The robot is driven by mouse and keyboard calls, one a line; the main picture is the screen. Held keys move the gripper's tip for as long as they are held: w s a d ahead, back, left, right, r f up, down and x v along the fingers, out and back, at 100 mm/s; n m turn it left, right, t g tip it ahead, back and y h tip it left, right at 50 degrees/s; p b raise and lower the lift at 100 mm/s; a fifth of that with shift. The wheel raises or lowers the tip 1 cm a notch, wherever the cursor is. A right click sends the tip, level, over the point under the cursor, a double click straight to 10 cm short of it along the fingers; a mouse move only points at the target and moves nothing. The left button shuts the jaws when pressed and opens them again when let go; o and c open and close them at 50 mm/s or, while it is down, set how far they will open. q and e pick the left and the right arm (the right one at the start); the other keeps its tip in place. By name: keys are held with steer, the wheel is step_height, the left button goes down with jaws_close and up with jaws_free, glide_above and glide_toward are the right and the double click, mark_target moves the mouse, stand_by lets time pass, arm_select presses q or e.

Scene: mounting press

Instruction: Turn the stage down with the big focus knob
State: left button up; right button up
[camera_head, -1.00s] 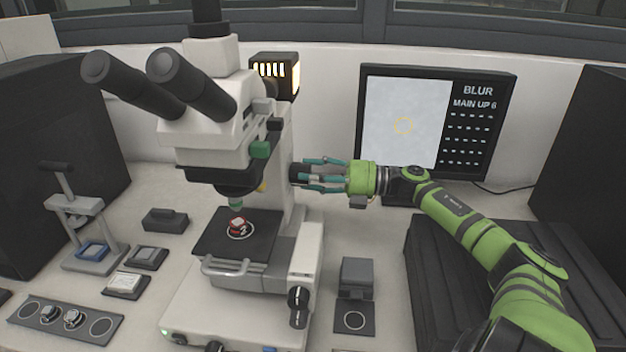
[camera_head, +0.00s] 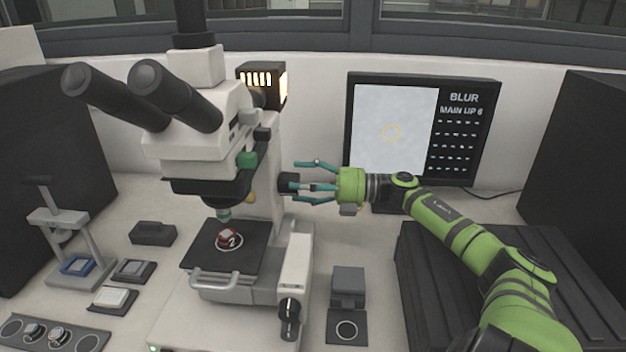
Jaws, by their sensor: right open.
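The white microscope (camera_head: 205,151) stands at the left centre, with its black stage (camera_head: 203,256) below the objective. A red and white sample (camera_head: 228,238) sits on the stage. The big focus knob (camera_head: 289,184) is a black cylinder on the right side of the microscope column. My right gripper (camera_head: 300,180) comes in from the right and is open, its teal fingers spread above and below the knob's outer end, with gaps visible. My left gripper is out of view.
A smaller black knob (camera_head: 289,307) is low on the microscope's front right. A grey block (camera_head: 348,283) stands right of the base. A small press (camera_head: 66,225) and several small trays are at left. A ribbed dark case (camera_head: 440,290) lies under my right arm.

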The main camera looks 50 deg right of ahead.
steer(key=v, duration=1.2)
steer(key=shift+w+d, duration=0.1)
steer(key=shift+w, duration=0.05)
